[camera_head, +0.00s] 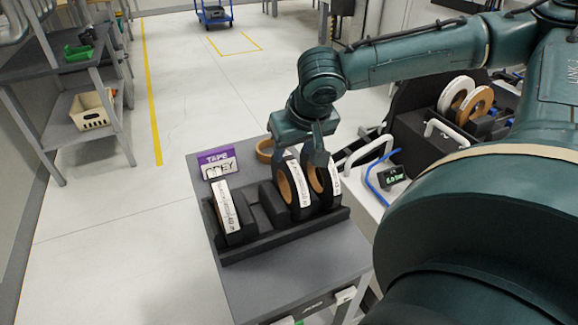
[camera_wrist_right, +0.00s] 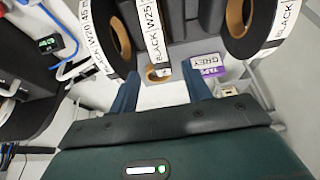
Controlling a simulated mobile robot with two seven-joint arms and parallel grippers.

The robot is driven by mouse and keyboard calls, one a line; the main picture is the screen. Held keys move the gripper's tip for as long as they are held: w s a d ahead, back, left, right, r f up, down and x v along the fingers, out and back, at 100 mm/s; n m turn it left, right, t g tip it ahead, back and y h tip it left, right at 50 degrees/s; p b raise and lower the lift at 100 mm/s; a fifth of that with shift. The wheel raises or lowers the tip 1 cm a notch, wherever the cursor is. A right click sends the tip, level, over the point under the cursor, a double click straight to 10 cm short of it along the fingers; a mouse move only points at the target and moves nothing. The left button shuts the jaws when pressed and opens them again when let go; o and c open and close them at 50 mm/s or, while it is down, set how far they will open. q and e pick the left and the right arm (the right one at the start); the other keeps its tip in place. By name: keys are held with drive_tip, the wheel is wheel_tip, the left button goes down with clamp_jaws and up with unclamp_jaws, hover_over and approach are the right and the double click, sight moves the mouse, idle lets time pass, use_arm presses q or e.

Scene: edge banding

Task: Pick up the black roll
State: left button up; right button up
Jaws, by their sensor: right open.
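Black rolls with white label strips stand upright in a dark rack (camera_head: 285,238) on a grey cart. In the head view, one roll (camera_head: 228,212) is at the left, and a middle roll (camera_head: 296,186) and a right roll (camera_head: 325,182) stand close together. My right gripper (camera_head: 318,150) is just above the right-hand pair, empty. In the right wrist view its open fingers (camera_wrist_right: 162,88) point at the rolls. A strip reading "BLACK W25" (camera_wrist_right: 153,35) lies ahead between them, a "BLACK W20" roll (camera_wrist_right: 105,35) at left, another "BLACK" roll (camera_wrist_right: 262,25) at right. My left gripper is out of view.
A purple-and-white "TAPE GREY" sign (camera_head: 217,163) and a tan ring (camera_head: 265,150) are behind the rack. A machine with a white and a tan roll (camera_head: 465,100) is at the right. Shelving (camera_head: 85,100) stands at the left; the floor between is clear.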

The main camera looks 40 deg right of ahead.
sight(289, 159)
drive_tip(key=shift+b+x, duration=0.35)
drive_tip(key=shift+x, duration=2.35)
drive_tip(key=shift+c, duration=0.6)
clamp_jaws()
